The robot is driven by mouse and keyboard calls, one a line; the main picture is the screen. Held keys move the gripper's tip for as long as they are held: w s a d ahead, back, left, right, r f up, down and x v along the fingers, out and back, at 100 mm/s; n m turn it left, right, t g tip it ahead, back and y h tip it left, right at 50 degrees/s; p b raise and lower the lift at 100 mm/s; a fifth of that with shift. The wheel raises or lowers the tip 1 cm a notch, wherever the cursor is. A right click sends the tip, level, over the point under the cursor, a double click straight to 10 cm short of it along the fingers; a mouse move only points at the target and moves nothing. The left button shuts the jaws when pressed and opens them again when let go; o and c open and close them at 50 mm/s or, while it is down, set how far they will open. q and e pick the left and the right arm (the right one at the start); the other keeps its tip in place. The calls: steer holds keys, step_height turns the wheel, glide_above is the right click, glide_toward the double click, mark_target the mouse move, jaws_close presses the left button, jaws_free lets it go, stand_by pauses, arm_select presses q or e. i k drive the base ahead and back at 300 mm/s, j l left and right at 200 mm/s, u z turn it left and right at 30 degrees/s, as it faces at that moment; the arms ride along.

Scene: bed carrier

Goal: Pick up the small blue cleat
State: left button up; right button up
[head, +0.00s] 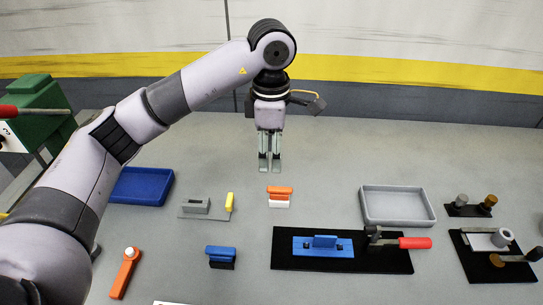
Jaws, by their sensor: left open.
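A small blue block-shaped piece (221,253), which looks like the small blue cleat, sits on a dark base on the grey table, left of centre toward the front. A longer blue piece (323,246) with a raised middle lies on a black board to its right. My left gripper (270,165) points down farther back, up and to the right of the small blue piece in the picture. Its fingers are open, with nothing between them. My right gripper is out of view.
An orange and white piece (280,197) stands just in front of my left gripper. A red-handled clamp (414,243) sits on the black board. A blue tray (143,187), a grey tray (397,220), a grey plate (190,216) and an orange-handled item (125,272) lie around.

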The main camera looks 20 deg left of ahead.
mark_target(216, 253)
steer(key=k, duration=2)
